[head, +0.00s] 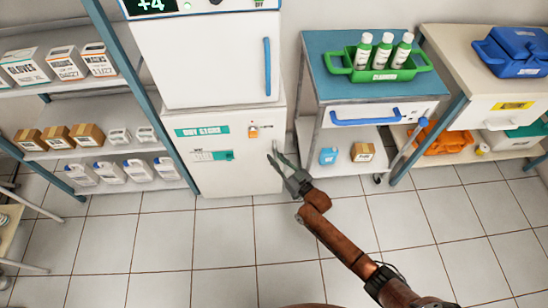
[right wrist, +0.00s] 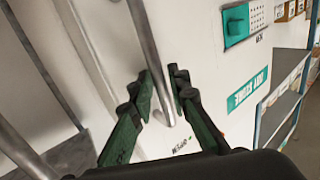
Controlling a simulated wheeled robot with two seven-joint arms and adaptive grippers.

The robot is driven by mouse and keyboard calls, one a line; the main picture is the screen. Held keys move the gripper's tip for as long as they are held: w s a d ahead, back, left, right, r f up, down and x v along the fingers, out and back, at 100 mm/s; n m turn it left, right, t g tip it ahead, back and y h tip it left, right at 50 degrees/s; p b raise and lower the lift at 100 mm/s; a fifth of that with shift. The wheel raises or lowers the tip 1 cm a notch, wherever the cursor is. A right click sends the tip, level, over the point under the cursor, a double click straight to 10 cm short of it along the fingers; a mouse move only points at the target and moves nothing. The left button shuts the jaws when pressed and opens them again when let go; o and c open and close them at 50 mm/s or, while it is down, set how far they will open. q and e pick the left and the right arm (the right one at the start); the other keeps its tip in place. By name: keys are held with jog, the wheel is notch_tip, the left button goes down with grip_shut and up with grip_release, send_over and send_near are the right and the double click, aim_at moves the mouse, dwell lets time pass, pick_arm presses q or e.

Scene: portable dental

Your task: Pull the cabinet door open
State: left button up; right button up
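The lower white cabinet, with a green label reading like "DRY STORE", stands under a white fridge-like unit in the head view. Its door (head: 235,180) looks shut. A slim grey metal handle (right wrist: 150,50) runs along the door's edge in the right wrist view. My right gripper (head: 279,152) is at the door's right edge in the head view. In the right wrist view its green fingers (right wrist: 163,88) are apart, one on each side of the handle's lower part. I cannot tell whether either finger touches it. My left gripper is not in view.
The upper unit (head: 200,55) has a blue handle (head: 267,67). A blue-topped cart (head: 318,60) carrying a green tray (head: 378,72) stands close on the right. A shelf rack (head: 100,98) with boxes is on the left. The tiled floor (head: 150,245) in front is clear.

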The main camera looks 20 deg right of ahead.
grip_shut()
dwell(0.7)
